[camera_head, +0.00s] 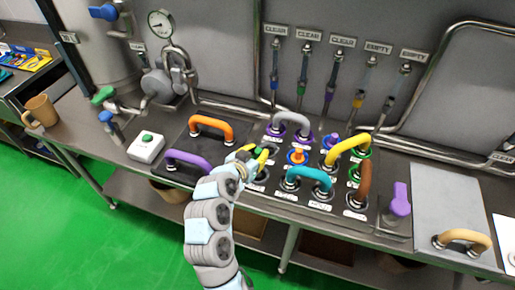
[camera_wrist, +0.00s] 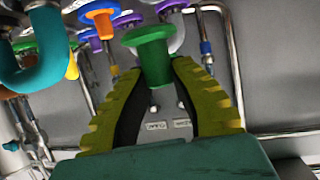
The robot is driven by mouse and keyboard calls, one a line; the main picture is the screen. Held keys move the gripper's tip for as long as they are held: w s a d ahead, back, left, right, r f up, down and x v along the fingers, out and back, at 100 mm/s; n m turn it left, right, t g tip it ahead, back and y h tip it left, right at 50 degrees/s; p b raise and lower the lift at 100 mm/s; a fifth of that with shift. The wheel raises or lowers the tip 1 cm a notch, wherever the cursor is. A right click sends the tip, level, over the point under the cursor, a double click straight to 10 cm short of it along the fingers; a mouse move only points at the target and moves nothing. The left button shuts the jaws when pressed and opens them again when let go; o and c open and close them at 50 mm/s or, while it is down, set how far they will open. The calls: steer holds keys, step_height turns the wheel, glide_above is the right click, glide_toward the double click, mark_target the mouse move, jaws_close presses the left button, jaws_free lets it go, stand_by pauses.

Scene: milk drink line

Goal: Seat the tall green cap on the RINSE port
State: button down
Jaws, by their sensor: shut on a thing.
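My gripper (camera_head: 257,154) is above the left front part of the port panel (camera_head: 238,203) in the head view. In the wrist view its yellow-green fingers (camera_wrist: 158,95) are shut on the tall green cap (camera_wrist: 150,40), with the cap's wide flange beyond the fingertips. The cap shows only as a small green patch (camera_head: 258,151) in the head view. The panel's port labels are too small to read, so I cannot tell which port is RINSE. My gripper and arm hide part of the panel's left side.
Around my gripper stand a teal handle (camera_head: 308,174), a grey handle (camera_head: 291,119), a yellow handle (camera_head: 348,146), a brown handle (camera_head: 364,181) and an orange cap (camera_head: 297,156). Purple (camera_head: 188,158) and orange (camera_head: 211,124) handles stand on a dark plate at left. Hoses hang behind.

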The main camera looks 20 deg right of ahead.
steer(key=shift+f+b, duration=0.75)
steer(key=shift+f, duration=1.75)
steer(key=shift+f+b, duration=1.1)
steer(key=shift+f, duration=0.2)
steer(key=c, duration=1)
jaws_free()
steer(key=shift+a, duration=0.1)
steer(key=v, duration=1.2)
